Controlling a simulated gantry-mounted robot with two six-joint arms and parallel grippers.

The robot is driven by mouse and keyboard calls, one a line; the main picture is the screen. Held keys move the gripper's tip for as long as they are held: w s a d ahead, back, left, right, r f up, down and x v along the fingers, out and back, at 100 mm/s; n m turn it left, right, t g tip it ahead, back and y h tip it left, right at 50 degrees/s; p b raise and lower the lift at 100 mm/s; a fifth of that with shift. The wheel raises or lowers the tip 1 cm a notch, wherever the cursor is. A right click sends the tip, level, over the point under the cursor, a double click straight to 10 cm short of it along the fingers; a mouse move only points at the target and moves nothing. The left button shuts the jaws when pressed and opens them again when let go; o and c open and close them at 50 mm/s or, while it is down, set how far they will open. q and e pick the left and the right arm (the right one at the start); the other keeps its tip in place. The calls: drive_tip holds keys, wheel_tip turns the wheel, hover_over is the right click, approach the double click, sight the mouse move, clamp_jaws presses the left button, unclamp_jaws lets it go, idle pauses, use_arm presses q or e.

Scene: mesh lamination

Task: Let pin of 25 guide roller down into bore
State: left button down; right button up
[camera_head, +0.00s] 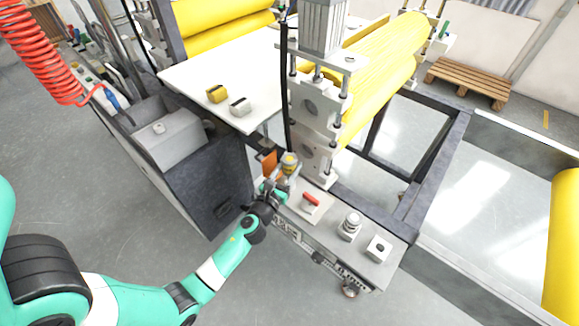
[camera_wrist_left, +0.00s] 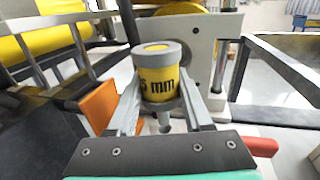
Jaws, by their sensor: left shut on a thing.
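The 25 guide roller is a grey cylinder with a yellow band; it stands roughly upright in the left wrist view (camera_wrist_left: 160,76), with "5 mm" readable on the band. It also shows in the head view (camera_head: 289,162). My left gripper (camera_head: 281,184) is shut on it, one grey finger on each side. A narrow grey pin (camera_wrist_left: 165,122) points down from the roller between the fingers. The pin's lower end and any bore under it are hidden by the gripper, so I cannot tell whether they touch. My right gripper is in neither view.
A grey bench top (camera_head: 328,228) holds a red-handled block (camera_head: 310,201), a round grey knob-like part (camera_head: 350,224) and a square block with a dark hole (camera_head: 378,247). An orange plate (camera_wrist_left: 101,105) stands left of the roller. A white roller stand (camera_head: 318,125) rises close behind.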

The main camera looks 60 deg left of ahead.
sight(288, 178)
use_arm(q)
drive_tip(key=shift+f+b, duration=2.5)
drive_tip(key=shift+f, duration=0.1)
drive_tip(key=shift+c, duration=1.2)
unclamp_jaws()
drive_tip(key=v, duration=1.1)
drive_tip(key=shift+s+d, duration=0.2)
